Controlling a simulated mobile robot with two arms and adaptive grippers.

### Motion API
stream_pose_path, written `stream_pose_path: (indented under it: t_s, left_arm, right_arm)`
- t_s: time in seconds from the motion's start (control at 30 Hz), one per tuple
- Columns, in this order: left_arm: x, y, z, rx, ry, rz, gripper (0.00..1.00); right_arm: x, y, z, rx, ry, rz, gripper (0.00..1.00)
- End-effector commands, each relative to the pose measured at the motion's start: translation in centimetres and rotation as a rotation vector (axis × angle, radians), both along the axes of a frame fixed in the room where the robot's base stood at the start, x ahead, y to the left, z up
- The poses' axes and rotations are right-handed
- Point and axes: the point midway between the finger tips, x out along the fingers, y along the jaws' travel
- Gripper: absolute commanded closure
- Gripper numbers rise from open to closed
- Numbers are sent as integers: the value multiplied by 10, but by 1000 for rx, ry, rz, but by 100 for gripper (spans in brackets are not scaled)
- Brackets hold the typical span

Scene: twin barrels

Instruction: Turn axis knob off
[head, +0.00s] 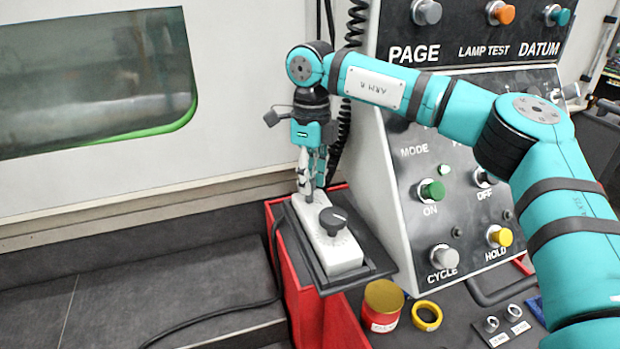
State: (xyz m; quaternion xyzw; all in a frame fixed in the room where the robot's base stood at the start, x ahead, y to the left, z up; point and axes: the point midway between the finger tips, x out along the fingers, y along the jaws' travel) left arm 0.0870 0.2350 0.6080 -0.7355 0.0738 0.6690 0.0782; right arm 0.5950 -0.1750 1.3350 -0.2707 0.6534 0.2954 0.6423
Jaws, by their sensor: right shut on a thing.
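A white hand-held control box (345,252) lies on a dark tray on top of a red stand. A black round knob (333,218) with a raised pointer sits on the middle of the box, uncovered. My right gripper (312,190) points down at the far end of the box, behind that black knob. Its fingers are shut on a small dark knob there, apparently the axis knob, which they mostly hide. I cannot read its setting. My left gripper is not in view.
A sloped control panel (425,160) with coloured buttons stands close on the right. A red-yellow tin (383,302) and a yellow ring (427,315) are at the front. A black cable (240,312) runs left. A machine wall with a window stands behind.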

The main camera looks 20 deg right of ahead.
Motion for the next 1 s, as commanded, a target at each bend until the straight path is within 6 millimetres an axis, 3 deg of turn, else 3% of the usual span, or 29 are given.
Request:
stream_pose_path:
  t_s: [1.0]
  left_arm:
    - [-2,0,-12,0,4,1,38]
  right_arm:
    - [1,1,0,1,-1,840,100]
